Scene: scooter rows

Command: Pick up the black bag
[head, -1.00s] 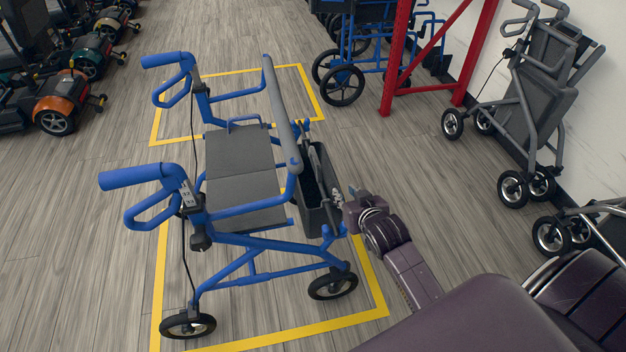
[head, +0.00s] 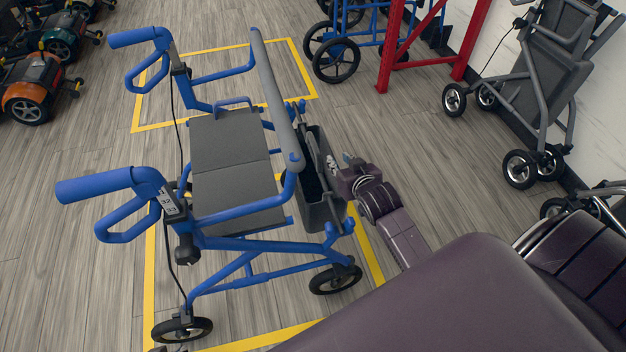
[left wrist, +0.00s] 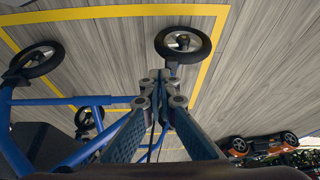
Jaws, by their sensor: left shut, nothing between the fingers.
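The black bag (head: 321,205) hangs on the front side of a blue rollator (head: 245,243), below its grey padded backrest bar. Its open top shows a dark inside. My right gripper (head: 338,168) is at the bag's upper right side, close to its rim. Its fingertips are small and partly hidden against the bag, so I cannot tell whether they touch or grip it. In the left wrist view my left gripper (left wrist: 160,78) is shut and empty, above the floor near the rollator's frame and a black wheel (left wrist: 183,44). The bag cannot be made out there.
The rollator stands within yellow floor tape (head: 150,290). A red post (head: 392,45) and blue wheelchair (head: 336,60) stand behind. A folded grey rollator (head: 548,85) leans by the right wall. Scooters (head: 32,88) line the far left. Grey floor between is clear.

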